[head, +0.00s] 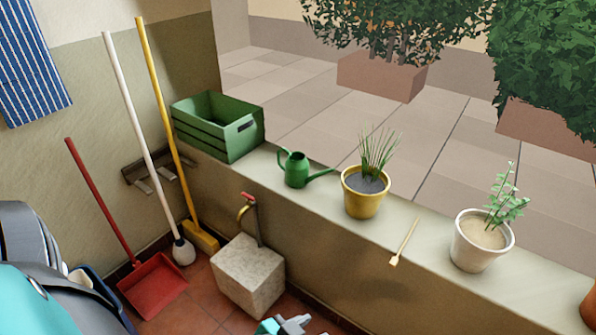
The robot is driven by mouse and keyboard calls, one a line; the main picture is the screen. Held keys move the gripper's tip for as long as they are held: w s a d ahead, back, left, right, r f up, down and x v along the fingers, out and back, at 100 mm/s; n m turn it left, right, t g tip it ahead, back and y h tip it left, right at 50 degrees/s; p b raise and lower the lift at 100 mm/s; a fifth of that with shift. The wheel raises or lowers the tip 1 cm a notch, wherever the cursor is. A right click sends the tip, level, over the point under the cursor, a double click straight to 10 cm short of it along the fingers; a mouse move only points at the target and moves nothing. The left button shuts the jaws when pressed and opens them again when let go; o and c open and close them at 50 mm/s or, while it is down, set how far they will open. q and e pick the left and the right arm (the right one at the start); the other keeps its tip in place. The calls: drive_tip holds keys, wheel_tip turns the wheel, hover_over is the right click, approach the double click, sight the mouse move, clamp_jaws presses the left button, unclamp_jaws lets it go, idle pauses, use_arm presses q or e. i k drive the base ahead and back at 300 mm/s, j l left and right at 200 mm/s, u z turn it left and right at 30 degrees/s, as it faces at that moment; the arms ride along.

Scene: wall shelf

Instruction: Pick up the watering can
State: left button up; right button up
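The green watering can (297,171) stands upright on the ledge of the low wall, between the green crate and the yellow pot. Its spout points right and its handle is on the left. A small teal and grey part at the bottom edge looks like my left gripper (292,325), mostly cut off by the frame. It is below and well apart from the can, in front of the wall. I cannot tell whether it is open or shut. My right gripper is not in view.
A green crate (228,139) stands left of the can. A yellow pot (363,203) with grass is close to its right. A small wooden tool (404,245) and a white pot (474,251) are farther right. A stone block (249,277) with a tap (249,207) stands before the wall.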

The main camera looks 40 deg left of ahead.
sight(296, 169)
drive_tip(key=j+u, duration=0.1)
drive_tip(key=u, duration=0.25)
drive_tip(key=i+j+u, duration=0.1)
drive_tip(key=u, duration=0.3)
drive_tip(key=j+u, duration=0.1)
drive_tip(key=u, duration=0.25)
